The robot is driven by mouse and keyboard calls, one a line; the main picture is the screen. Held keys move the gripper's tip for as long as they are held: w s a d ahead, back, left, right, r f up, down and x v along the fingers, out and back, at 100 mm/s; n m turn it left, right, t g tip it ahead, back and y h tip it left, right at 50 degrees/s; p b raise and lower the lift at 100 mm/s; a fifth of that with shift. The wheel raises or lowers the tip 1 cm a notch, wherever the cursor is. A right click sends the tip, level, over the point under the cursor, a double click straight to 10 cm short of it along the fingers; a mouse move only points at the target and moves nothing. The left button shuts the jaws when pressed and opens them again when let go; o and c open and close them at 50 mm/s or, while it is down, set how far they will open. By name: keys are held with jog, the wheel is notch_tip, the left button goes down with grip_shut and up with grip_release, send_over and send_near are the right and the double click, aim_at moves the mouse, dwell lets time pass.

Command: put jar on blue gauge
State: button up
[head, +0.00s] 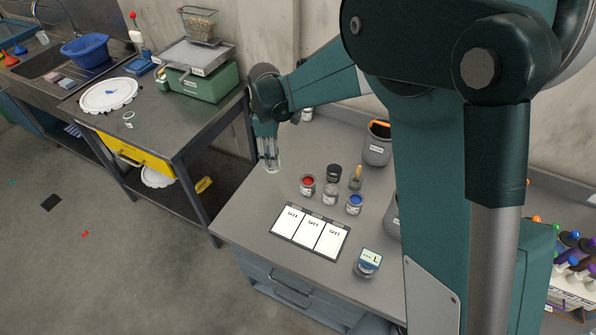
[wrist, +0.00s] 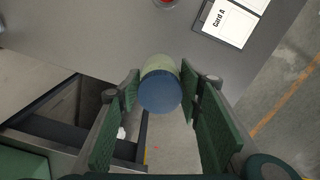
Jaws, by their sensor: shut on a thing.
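My gripper (head: 268,155) points down over the left edge of the grey table. It is shut on a jar (head: 272,168), which looks small and pale in the head view. In the wrist view the jar (wrist: 160,88) sits between the fingers, with a blue near end and a pale yellow-green far part. Whether it touches the table is unclear. A squat round device with a blue-rimmed face marked L (head: 368,262) stands near the table's front; I cannot tell whether it is the blue gauge.
A red-topped jar (head: 307,184), a blue-topped jar (head: 354,203), a clear jar (head: 330,194) and a black-topped one (head: 334,172) stand mid-table. A board with three white cards (head: 310,232) lies in front. A dark pot (head: 377,145) stands behind. Table room beside the gripper is bare.

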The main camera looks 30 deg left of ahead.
jog(key=s+d+r+p, duration=0.1)
jog(key=s+d+r, duration=0.2)
jog(key=d, duration=1.1)
jog(key=s+d+r+p, duration=0.2)
jog(key=s+d, duration=0.5)
jog(key=d, duration=0.7)
jog(key=s+d+r+p, duration=0.1)
jog(key=s+d+r, duration=0.3)
jog(key=d, duration=1)
jog(key=shift+s+m+p, duration=0.3)
jog(key=shift+s+m, duration=0.1)
jog(key=shift+s, duration=0.6)
jog(key=shift+f, duration=0.1)
notch_tip(320, 180, down, 6)
jog(key=shift+f, duration=0.15)
